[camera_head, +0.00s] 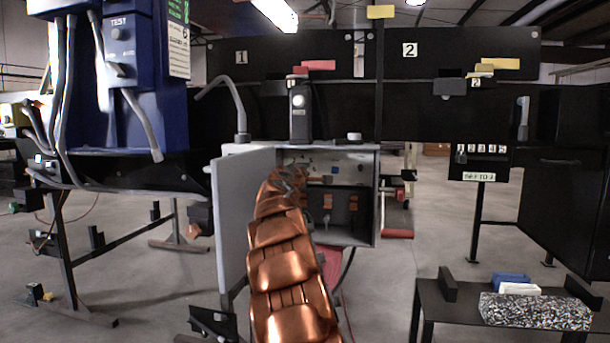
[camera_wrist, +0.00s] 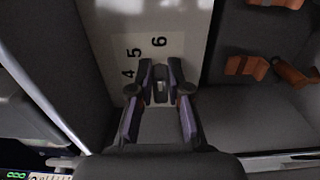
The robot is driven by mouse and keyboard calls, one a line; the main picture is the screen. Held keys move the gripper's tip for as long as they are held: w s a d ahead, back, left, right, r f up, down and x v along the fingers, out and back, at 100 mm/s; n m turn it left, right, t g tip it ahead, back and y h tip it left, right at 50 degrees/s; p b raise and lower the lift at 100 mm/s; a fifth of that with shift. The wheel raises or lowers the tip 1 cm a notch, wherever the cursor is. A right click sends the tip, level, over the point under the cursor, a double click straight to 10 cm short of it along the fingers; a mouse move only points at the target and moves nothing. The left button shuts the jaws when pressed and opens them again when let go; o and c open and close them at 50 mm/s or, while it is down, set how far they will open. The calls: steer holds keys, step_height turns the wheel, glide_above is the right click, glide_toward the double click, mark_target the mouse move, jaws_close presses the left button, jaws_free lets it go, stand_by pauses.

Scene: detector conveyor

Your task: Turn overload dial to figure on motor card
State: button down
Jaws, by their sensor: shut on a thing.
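The overload dial (camera_wrist: 161,90) is a small dark knob on a pale plate (camera_wrist: 170,30) in the wrist view. The figures 4, 5 and 6 show on the plate beyond it. My gripper (camera_wrist: 160,78) is shut on the dial, one finger on each side; the fingers hide much of it, and I cannot read its pointer. In the head view my copper arm reaches into the open grey cabinet (camera_head: 370,235) and hides the dial there. I cannot make out a motor card for certain in either view.
The cabinet's door (camera_head: 231,225) stands open left of my arm. Orange-brown parts (camera_wrist: 246,66) lie right of my gripper in the wrist view. A blue box (camera_head: 122,45) with hanging cables is at the left. A low table (camera_head: 440,305) stands front right.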

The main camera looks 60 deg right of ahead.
steer(key=shift+w+a, duration=0.1)
steer(key=shift+w, duration=0.1)
steer(key=c, duration=1.3)
jaws_free()
steer(key=shift+o, duration=0.9)
steer(key=shift+s, duration=0.1)
steer(key=shift+s, duration=0.1)
